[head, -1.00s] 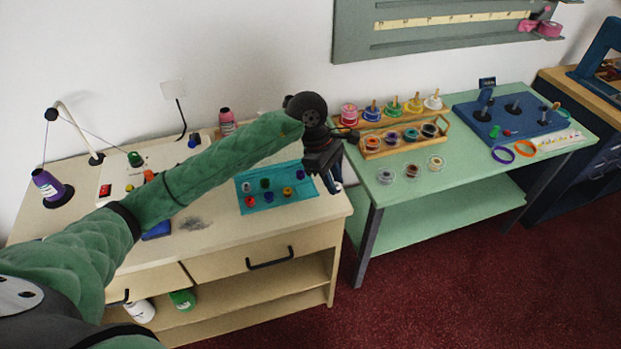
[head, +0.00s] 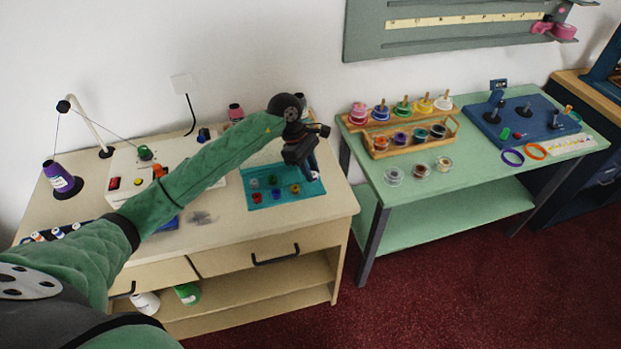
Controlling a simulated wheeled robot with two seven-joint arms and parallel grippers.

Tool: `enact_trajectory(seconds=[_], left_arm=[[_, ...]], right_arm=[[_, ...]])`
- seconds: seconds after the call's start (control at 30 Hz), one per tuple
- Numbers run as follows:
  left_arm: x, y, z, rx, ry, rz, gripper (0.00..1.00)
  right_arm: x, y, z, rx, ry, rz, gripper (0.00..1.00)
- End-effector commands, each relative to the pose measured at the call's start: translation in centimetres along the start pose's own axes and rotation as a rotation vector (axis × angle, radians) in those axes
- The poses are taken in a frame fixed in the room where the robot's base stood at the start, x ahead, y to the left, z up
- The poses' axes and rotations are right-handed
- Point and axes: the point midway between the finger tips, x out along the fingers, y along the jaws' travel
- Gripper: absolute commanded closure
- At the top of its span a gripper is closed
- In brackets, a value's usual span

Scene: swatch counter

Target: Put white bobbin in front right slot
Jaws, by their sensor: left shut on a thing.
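The teal tray (head: 284,202) lies on the cream table, with several small coloured bobbins standing in two rows. A red bobbin (head: 256,197), a blue bobbin (head: 276,195) and a yellow bobbin (head: 295,189) are in the front row. A green bobbin (head: 272,180) is in the back row. My left gripper (head: 314,174) is over the tray's right end, pointing down, shut on a small pale thing that looks like the white bobbin (head: 315,177). The gripper partly hides the tray's right end, so I cannot tell whether the bobbin touches the tray. My right gripper is out of view.
A sewing machine (head: 128,172) and a purple thread cone (head: 60,178) stand at the left. The green table (head: 470,180) at the right holds a wooden spool rack (head: 410,146), several clear-lidded bobbins and a blue board (head: 540,115). A dark smudge lies left of the tray.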

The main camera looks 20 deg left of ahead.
Motion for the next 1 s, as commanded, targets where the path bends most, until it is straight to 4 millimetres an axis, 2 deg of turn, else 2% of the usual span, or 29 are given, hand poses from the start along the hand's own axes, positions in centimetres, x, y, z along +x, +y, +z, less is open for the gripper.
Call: enact_trajectory(seconds=[0.33, 0.87, 0.9, 0.93, 1.0], left_arm=[[3.5, -0.1, -1.4, -0.001, -0.001, -0.001, 0.98], [3.8, 0.0, -1.5, 0.0, 0.0, 0.0, 0.98], [3.7, 0.0, -1.5, 0.0, 0.0, 0.0, 0.72], [3.7, 0.0, -1.5, 0.0, 0.0, 0.0, 0.69], [3.7, 0.0, -1.5, 0.0, 0.0, 0.0, 0.69]], right_arm=[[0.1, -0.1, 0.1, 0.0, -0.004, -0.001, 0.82], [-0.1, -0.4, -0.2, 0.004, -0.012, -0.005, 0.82], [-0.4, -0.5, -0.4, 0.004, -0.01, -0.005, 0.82], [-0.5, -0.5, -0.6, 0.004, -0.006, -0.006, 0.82], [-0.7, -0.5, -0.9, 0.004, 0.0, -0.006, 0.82]])
